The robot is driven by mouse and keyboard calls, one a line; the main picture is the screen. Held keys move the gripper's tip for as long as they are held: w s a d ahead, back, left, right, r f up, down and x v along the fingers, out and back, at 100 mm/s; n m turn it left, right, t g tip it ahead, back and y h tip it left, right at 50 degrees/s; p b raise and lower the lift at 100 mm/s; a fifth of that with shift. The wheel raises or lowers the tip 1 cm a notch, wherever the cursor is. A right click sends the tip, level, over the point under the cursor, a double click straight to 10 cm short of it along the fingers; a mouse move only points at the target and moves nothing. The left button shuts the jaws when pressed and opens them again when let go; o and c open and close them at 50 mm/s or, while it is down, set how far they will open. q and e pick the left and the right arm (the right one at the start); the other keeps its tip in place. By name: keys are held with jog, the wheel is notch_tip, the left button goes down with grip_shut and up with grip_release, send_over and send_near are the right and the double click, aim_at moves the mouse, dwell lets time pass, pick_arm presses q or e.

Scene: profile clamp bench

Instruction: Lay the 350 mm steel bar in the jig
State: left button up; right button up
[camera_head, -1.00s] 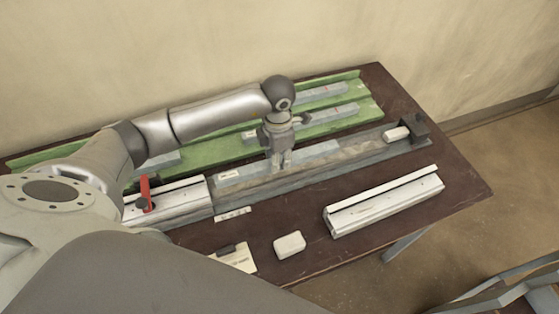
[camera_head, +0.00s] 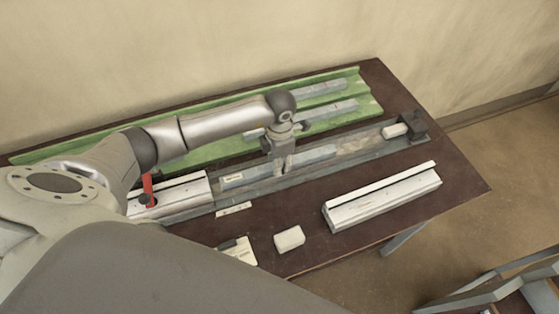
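A grey steel bar (camera_head: 240,178) with a pale label near its left end lies lengthwise in the jig channel (camera_head: 375,151). My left gripper (camera_head: 277,171) points down over the middle of this bar, its fingers at the bar. Whether the fingers grip it or are just apart is too small to tell. Other grey bars lie on the green rack (camera_head: 205,152) behind, one at the back (camera_head: 325,88) and one nearer (camera_head: 335,109). The bar lengths cannot be read. My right gripper is not in view.
A white clamp block with a red lever (camera_head: 148,190) sits at the jig's left end, and a dark end stop (camera_head: 413,126) with a pale block (camera_head: 395,131) at its right. A white profile (camera_head: 382,196) and a small white block (camera_head: 289,238) lie in front.

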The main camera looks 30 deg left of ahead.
pick_arm(q)
jog(key=shift+o, duration=1.1)
jog(key=shift+r+p, duration=0.45)
jog(key=shift+p, duration=0.1)
notch_tip(320, 180, up, 12)
jog(key=b, duration=0.4)
jog(key=shift+f, duration=0.15)
